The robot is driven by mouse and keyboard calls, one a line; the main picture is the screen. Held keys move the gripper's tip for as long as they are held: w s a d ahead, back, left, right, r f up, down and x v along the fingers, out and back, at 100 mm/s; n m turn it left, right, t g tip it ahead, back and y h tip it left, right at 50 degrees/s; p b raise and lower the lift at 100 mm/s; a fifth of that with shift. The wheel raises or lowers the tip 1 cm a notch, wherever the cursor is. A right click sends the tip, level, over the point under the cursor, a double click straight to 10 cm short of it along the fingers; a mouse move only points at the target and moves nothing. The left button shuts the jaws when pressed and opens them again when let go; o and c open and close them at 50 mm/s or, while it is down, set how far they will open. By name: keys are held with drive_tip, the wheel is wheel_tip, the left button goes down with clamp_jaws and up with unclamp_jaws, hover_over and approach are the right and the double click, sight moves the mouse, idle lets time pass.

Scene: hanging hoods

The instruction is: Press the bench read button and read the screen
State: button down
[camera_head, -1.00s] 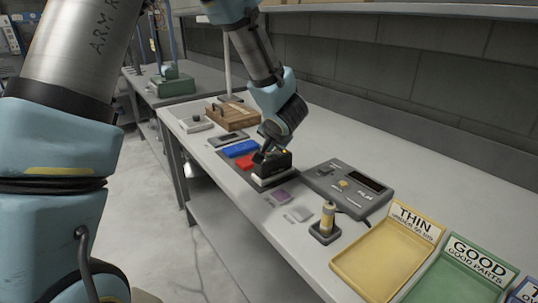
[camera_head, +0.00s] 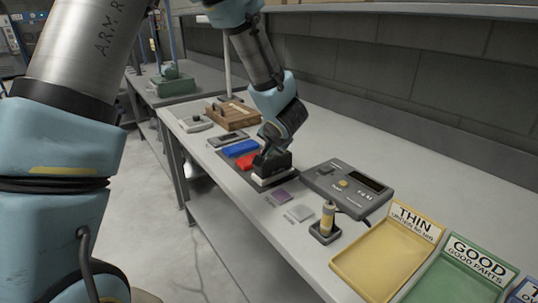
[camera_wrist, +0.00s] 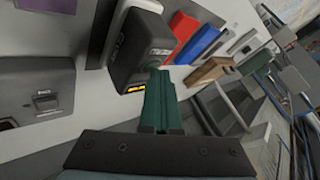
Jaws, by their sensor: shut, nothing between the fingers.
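Red (camera_head: 245,161) and blue (camera_head: 240,148) blocks lie left of the black device. Purple (camera_head: 279,196) and pale (camera_head: 300,213) squares and a small yellow-bodied holder (camera_head: 327,222) lie in front. A yellow THIN tray (camera_head: 385,262) and green GOOD tray (camera_head: 455,285) stand at right.

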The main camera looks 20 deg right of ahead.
sight(269, 158)
drive_tip(key=shift+r, duration=0.15)
drive_tip(key=shift+r+p, duration=0.7)
drive_tip(key=shift+p, duration=0.55)
wheel_tip(269, 158, up, 5)
drive_tip(key=p, duration=0.6)
